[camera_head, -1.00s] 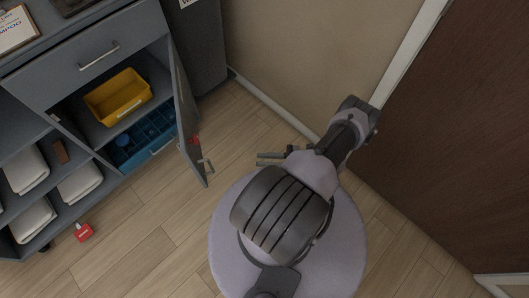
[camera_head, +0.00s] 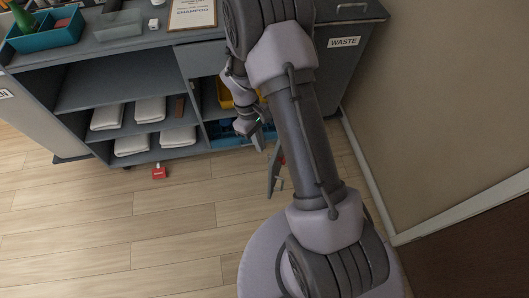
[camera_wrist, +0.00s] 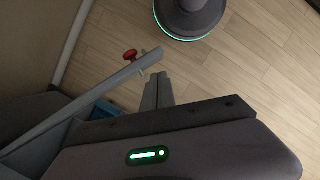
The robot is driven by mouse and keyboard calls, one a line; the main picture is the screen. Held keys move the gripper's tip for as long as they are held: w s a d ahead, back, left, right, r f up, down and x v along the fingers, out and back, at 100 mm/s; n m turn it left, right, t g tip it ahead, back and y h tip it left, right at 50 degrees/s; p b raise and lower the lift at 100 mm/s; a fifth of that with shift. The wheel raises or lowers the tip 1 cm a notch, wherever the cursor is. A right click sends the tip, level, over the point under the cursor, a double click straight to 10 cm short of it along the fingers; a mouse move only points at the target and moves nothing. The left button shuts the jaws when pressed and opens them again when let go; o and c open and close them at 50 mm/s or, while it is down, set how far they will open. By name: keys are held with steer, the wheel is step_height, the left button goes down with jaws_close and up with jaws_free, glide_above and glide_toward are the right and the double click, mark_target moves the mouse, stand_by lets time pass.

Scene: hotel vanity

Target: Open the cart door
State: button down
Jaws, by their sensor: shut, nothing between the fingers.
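The cart door (camera_head: 274,172) stands open, swung out from the lower right compartment of the grey cart (camera_head: 90,50). In the wrist view the door (camera_wrist: 95,98) crosses as a long grey panel, with a red knob (camera_wrist: 130,56) near its free end. My gripper (camera_head: 259,142) is in front of the open compartment, close to the door's inner side. Its fingers (camera_wrist: 157,88) are shut and empty, beside the door; whether they touch it I cannot tell. My arm hides part of the compartment and door.
A yellow bin (camera_head: 225,96) and a blue bin (camera_head: 228,138) sit inside the compartment. Folded white towels (camera_head: 149,110) fill the shelves to the left.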

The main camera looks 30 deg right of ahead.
steer(key=w+a+n+t+h, duration=0.1)
steer(key=w+a+n, duration=0.2)
steer(key=a, duration=0.1)
steer(key=s+d+f+b, duration=0.4)
steer(key=s+f+b, duration=0.1)
steer(key=f, duration=0.4)
steer(key=shift+d, duration=0.4)
